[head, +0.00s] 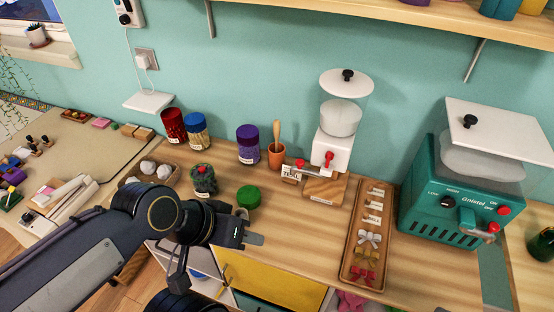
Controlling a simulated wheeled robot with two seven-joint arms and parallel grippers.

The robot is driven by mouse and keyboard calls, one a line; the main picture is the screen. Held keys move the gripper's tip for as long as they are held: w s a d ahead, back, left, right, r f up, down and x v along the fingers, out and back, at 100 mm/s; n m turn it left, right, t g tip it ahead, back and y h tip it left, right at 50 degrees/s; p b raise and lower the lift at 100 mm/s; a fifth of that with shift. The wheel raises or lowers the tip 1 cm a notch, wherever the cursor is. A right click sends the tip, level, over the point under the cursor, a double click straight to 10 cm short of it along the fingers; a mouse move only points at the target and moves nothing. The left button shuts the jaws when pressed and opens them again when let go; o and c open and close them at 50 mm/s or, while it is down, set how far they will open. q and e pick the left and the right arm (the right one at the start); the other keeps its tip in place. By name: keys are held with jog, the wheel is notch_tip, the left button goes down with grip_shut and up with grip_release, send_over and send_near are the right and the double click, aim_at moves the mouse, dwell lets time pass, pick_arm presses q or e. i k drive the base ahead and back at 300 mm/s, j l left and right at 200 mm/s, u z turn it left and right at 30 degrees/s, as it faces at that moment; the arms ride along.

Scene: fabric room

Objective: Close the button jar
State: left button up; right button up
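A small glass jar (203,180) with dark and coloured contents, which looks like the button jar, stands on the wooden counter with no lid visible on it. A round green lid (249,197) lies on the counter to its right, apart from the jar. My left gripper (250,236) is in front of the green lid, nearer the counter's front edge, and does not appear to touch it. It seems to hold nothing, but its finger gap is unclear. My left arm passes just in front of the jar. My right gripper is not in view.
Behind stand a red jar (172,126), a blue-and-yellow jar (196,131), a purple jar (248,145) and a clay pot (276,156). A basket (170,180) is left of the jar. A dispenser (335,145) and bow tray (350,262) stand right. Counter around the lid is clear.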

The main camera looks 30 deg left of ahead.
aim_at(205, 185)
jog(key=u, duration=1.6)
